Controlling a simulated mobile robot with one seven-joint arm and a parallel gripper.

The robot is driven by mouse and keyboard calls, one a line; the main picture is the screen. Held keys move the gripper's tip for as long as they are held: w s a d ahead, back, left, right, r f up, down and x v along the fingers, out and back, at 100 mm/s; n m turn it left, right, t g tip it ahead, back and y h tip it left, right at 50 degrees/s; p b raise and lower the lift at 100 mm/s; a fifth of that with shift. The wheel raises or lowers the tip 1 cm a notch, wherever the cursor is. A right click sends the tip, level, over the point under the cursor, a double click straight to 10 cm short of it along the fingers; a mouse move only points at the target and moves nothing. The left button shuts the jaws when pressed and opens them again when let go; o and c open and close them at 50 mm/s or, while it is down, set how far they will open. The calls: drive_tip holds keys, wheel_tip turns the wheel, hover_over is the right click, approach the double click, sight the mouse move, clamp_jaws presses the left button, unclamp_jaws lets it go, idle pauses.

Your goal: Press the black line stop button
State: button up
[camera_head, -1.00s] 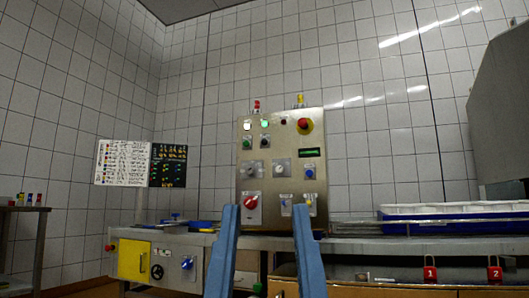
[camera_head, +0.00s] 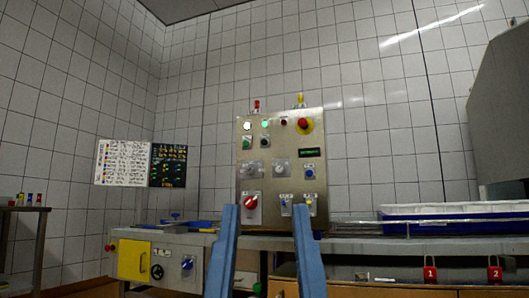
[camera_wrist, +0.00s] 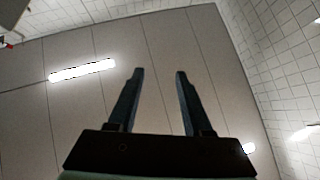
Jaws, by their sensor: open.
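A steel control panel (camera_head: 279,181) stands upright in the middle of the head view. A black round button (camera_head: 264,143) sits in its upper left part, just right of a green button (camera_head: 246,143). Lit lamps (camera_head: 265,124) are above them. My gripper (camera_head: 265,208) shows as two blue fingers at the bottom of the head view, overlapping the lower panel in the picture. The fingers are spread apart with nothing between them. The black button is clear of them in the picture. In the wrist view the open fingers (camera_wrist: 159,73) show against the ceiling, and no panel shows.
A yellow-fronted box (camera_head: 133,260) is at the lower left. A blue crate (camera_head: 455,225) stands on the right bench. A grey machine housing (camera_head: 500,110) fills the right edge.

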clamp_jaws()
idle(1.7)
